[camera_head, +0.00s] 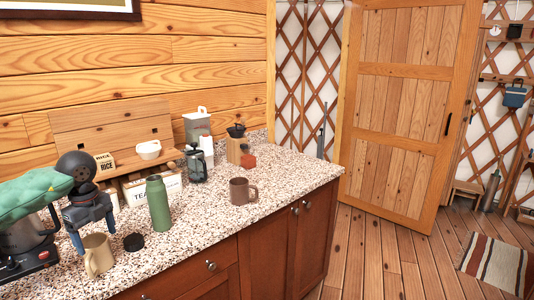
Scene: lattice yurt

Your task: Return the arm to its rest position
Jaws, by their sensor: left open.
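My left gripper (96,240) is at the left of the counter, pointing down, with its blue fingers apart. A beige mug (98,258) stands upright on the counter right at the fingertips; I cannot tell whether they touch it. The gripper's dark wrist is above, and a green-covered part (30,190), which seems to be my arm, comes in from the left. My right gripper is not in view.
A speckled counter (200,225) holds a black lid (134,242), green bottle (159,204), brown mug (241,191), French press (196,164) and wooden shelf (125,158). A kettle (25,242) stands at far left. Free counter lies around the brown mug.

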